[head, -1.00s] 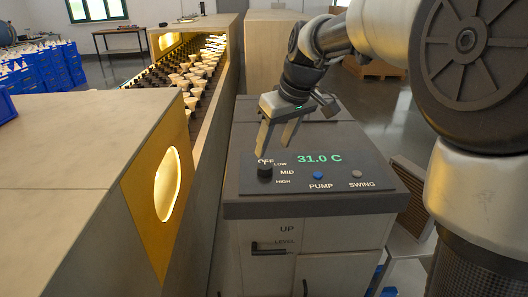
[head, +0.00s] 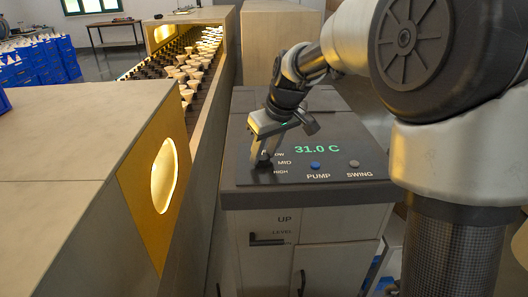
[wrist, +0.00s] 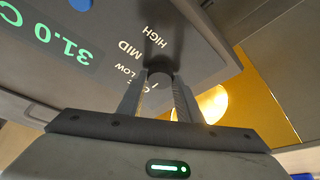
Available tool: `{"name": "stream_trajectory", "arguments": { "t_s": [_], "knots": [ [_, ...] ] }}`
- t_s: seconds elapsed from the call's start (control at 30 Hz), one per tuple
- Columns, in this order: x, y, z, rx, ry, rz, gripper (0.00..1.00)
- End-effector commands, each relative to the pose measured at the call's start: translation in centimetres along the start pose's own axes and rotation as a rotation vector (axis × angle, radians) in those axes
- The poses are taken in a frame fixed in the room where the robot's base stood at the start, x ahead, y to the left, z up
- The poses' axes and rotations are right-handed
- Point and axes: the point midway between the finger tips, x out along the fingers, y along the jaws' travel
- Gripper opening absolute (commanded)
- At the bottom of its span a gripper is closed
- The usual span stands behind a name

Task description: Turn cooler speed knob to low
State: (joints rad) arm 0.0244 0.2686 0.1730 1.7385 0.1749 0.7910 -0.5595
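The cooler (head: 228,198) has a dark sloped top panel with a black speed knob (head: 265,163) at its left. MID and HIGH labels show beside it; LOW is partly covered and OFF is hidden by my gripper. My gripper (head: 264,158) reaches down over the knob with its fingers apart. In the wrist view, the knob (wrist: 160,77) sits between the two fingertips (wrist: 159,84); I cannot tell whether they touch it. The HIGH, MID and LOW labels are readable there. The knob's pointer direction cannot be made out.
The panel has a green 31.0 C display (head: 317,149), a blue PUMP button (head: 315,165) and a grey SWING button (head: 354,163). A long burn-in tunnel (head: 163,175) with lit openings and rows of bulbs runs close along the left. Blue crates (head: 38,62) stand far left.

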Motion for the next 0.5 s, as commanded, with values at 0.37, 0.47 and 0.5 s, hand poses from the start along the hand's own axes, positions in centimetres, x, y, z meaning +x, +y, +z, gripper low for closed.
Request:
{"name": "stream_trajectory", "arguments": {
  "t_s": [0.37, 0.47, 0.5],
  "knots": [
    [-0.04, -0.05, -0.01, 0.033, 0.0, 0.015, 0.1],
    [-0.04, -0.17, -0.02, 0.074, 0.0, 0.031, 0.1],
    [-0.03, -0.22, -0.03, 0.095, -0.001, 0.04, 0.1]
  ]
}}
